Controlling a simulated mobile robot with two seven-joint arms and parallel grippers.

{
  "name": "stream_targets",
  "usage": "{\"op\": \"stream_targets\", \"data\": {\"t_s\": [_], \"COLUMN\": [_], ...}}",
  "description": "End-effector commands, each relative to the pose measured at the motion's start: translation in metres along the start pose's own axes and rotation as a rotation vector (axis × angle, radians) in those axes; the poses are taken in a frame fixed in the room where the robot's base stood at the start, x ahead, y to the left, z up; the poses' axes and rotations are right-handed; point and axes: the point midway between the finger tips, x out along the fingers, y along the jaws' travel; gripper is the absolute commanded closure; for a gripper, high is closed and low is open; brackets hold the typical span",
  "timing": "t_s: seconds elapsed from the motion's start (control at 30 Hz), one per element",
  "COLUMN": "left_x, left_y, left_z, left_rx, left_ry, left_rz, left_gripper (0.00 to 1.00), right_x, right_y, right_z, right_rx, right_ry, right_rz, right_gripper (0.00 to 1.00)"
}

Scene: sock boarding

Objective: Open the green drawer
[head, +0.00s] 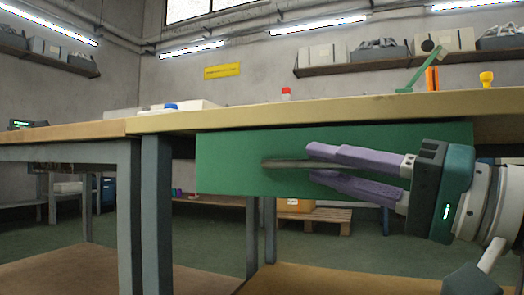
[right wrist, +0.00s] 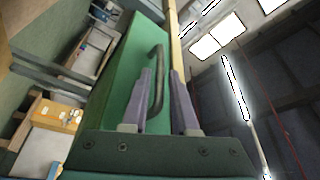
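The green drawer (head: 228,165) sits under the wooden tabletop, with its broad front facing me. Its dark bar handle (head: 280,163) runs sideways across the front. My right gripper (head: 310,162) comes in from the right with its two purple fingers apart, one above and one below the handle. In the right wrist view, the handle (right wrist: 158,55) passes between the spread fingers (right wrist: 162,72), nearer the left one, and the drawer front (right wrist: 122,85) fills the space behind. I cannot tell whether a finger touches the handle. My left gripper is not in view.
The tabletop (head: 330,110) overhangs the drawer. On it stand a red-capped item (head: 286,94), an orange block (head: 432,79), a green angled piece (head: 420,70) and a yellow piece (head: 487,79). A table leg (head: 157,215) stands left of the drawer. A pallet (head: 325,218) lies behind.

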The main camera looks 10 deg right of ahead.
Motion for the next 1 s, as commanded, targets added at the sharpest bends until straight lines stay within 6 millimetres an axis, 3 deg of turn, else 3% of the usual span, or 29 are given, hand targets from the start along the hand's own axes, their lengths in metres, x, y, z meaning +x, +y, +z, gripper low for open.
{"op": "stream_targets", "data": {"t_s": [0.2,0.5,0.77,1.0], "left_x": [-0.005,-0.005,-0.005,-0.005], "left_y": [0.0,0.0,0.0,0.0], "left_z": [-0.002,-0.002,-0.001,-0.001], "left_rx": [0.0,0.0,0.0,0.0], "left_ry": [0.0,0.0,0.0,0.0], "left_rz": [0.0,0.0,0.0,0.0], "left_gripper": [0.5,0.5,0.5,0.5], "right_x": [0.021,0.023,0.022,0.022], "right_y": [0.0,0.001,0.001,0.001], "right_z": [0.0,0.001,0.001,0.0], "right_rx": [0.002,0.001,0.001,0.001], "right_ry": [0.001,0.0,0.0,0.0], "right_rz": [-0.001,0.0,0.0,0.0], "right_gripper": [0.73,0.73,1.0,1.0]}}
